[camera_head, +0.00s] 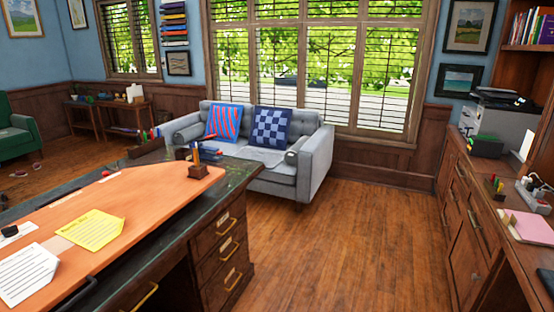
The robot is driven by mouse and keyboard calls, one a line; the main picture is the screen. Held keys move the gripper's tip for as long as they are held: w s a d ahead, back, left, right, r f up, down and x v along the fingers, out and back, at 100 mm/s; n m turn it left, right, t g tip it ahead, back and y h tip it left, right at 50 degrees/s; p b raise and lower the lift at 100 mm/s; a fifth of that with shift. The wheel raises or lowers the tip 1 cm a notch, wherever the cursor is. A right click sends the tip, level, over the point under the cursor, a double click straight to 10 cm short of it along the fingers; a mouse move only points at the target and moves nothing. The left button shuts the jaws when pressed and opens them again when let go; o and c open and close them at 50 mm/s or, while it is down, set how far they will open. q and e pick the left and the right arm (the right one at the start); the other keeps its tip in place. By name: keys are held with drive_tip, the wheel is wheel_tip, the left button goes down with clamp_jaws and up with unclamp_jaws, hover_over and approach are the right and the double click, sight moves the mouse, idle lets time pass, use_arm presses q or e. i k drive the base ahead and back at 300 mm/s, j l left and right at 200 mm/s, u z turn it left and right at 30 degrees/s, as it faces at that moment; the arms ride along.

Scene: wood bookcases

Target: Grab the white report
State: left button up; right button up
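A white sheet (28,272) with lines of print lies flat on the orange-brown top of the desk (150,203) at the lower left. It looks like the white report. A yellow sheet (92,230) with writing lies to its right and a little farther back. Neither of my grippers is in view, so I cannot see whether they are open or shut.
A pen holder (198,170) stands near the desk's far right corner. A grey sofa (314,160) stands beyond. A right-hand cabinet (459,195) bears a printer (497,120) and a pink pad (528,227). The wood floor (345,245) between is clear.

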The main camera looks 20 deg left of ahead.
sight(23, 272)
drive_tip(key=i+u, duration=0.35)
drive_tip(key=i+l+u, duration=0.2)
drive_tip(key=u, duration=0.15)
drive_tip(key=i+l+u, duration=0.5)
drive_tip(key=u, duration=0.2)
drive_tip(key=i+l+u, duration=0.3)
drive_tip(key=l+u, duration=0.15)
drive_tip(key=u, duration=0.2)
